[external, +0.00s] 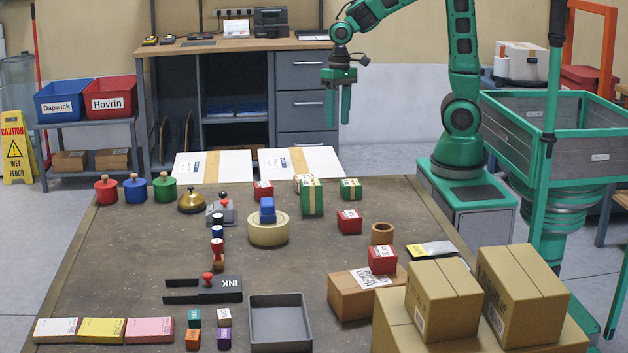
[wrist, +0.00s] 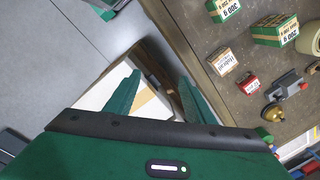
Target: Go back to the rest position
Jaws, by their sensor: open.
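My gripper (external: 338,100) hangs above and beyond the far edge of the table, with its two green fingers pointing down. The fingers are apart with nothing between them. In the wrist view my gripper (wrist: 155,90) shows its two green fingers spread over the far table edge and a white flat box (wrist: 100,92). My green arm is raised and bent, reaching left from its base at the table's right side. The gripper touches nothing that I can see.
The table (external: 130,250) holds red boxes (external: 349,221), a green box (external: 312,197), a tape roll (external: 268,232), a bell (external: 191,202) and a grey tray (external: 279,325). Cartons (external: 522,295) stand at the front right. A green-framed cart (external: 560,95) stands at the right.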

